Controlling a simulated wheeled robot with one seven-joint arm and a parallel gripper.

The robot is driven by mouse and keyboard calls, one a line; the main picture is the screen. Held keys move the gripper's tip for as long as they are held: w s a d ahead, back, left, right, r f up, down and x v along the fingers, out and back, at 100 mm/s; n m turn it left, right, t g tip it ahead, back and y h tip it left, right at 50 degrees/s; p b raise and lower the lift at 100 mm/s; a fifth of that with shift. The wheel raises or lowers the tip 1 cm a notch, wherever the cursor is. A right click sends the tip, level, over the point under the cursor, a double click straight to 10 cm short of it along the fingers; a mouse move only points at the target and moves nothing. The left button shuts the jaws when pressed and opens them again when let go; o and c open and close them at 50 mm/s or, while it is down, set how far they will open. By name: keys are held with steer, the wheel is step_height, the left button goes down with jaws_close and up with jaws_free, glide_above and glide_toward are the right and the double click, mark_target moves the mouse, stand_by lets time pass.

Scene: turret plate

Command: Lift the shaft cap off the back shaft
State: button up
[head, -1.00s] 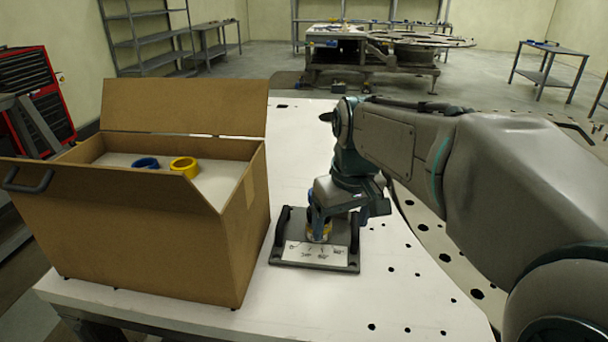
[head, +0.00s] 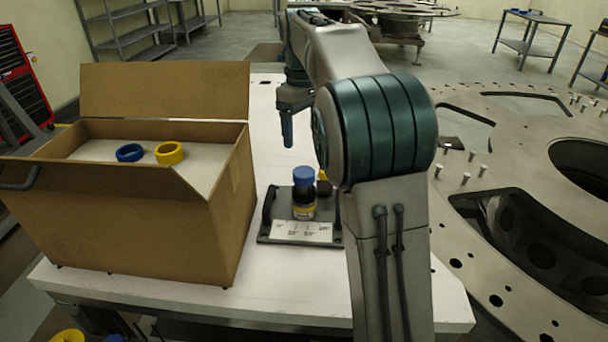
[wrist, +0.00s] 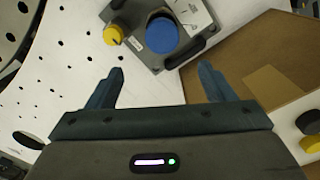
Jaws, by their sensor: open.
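On a dark plate (head: 265,238) with a white marked label stands an upright stack with a blue cap (head: 303,176) on top, and black and yellow parts below it. A smaller yellow piece (head: 323,187) stands behind it, partly hidden by my arm. I cannot tell which top is the shaft cap. My gripper (head: 288,132) is above and behind the stack, empty. In the wrist view my gripper (wrist: 161,74) has its fingers spread wide. The blue cap (wrist: 162,35) and yellow piece (wrist: 115,36) lie beyond the fingertips, touching neither.
Black handles flank the plate. A large turret plate (head: 500,275) with pins and openings is at right.

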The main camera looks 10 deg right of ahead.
glide_above(304, 171)
steer(key=f, duration=0.5)
steer(key=shift+w+a, duration=0.15)
steer(key=shift+w, duration=0.2)
steer(key=f, duration=0.4)
steer(key=shift+s+f+p, duration=0.1)
steer(key=shift+s+p, duration=0.25)
steer(key=shift+s, duration=0.05)
steer(key=shift+f, duration=0.6)
steer(key=c, duration=1)
